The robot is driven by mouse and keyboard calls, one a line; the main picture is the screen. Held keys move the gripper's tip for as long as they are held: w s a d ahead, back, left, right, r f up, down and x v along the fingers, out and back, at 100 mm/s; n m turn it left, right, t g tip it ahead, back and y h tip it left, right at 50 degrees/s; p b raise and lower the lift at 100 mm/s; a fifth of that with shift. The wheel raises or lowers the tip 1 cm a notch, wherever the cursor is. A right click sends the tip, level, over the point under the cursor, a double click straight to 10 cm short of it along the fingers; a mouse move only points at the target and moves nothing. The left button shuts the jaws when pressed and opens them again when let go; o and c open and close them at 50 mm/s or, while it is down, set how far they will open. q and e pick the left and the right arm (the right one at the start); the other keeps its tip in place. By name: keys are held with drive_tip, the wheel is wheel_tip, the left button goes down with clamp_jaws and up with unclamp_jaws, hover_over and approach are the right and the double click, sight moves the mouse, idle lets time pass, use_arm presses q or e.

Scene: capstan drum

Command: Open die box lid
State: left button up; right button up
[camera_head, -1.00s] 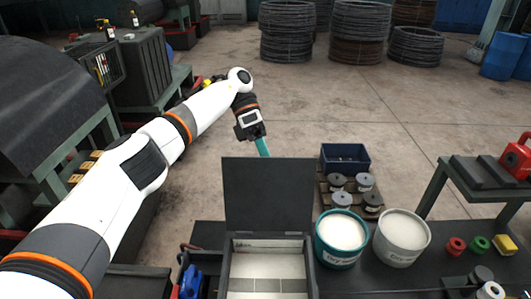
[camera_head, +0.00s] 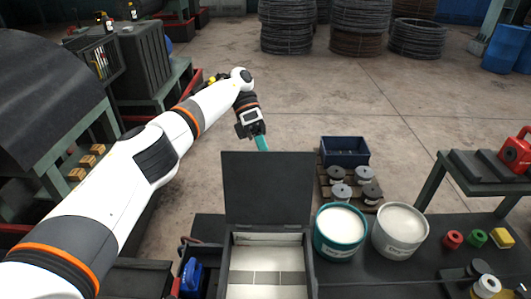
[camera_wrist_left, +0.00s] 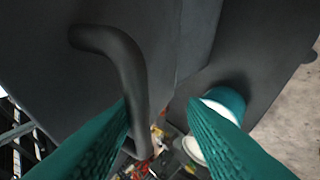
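The die box (camera_head: 225,270) is a dark box at the bottom middle of the head view, with a pale, divided interior showing. Its dark lid (camera_head: 268,190) stands raised at the far side of the box. My left gripper (camera_head: 262,143) is beyond the lid's top edge, with its teal fingers pointing down toward it. In the left wrist view the two teal fingers (camera_wrist_left: 158,105) are spread apart. A dark bent handle (camera_wrist_left: 120,55) on a dark panel runs down close to the left finger; I cannot tell whether they touch. My right gripper is not in view.
A teal bucket (camera_head: 340,228) and a white bucket (camera_head: 400,232) stand right of the box. Behind them are grey spools (camera_head: 341,192) and a blue bin (camera_head: 345,151). A green-legged bench (camera_head: 432,190) is at the right.

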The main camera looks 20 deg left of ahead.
use_arm(q)
drive_tip(key=shift+r, duration=0.25)
wheel_tip(320, 180, up, 10)
idle(0.7)
drive_tip(key=shift+f, duration=0.1)
idle(0.3)
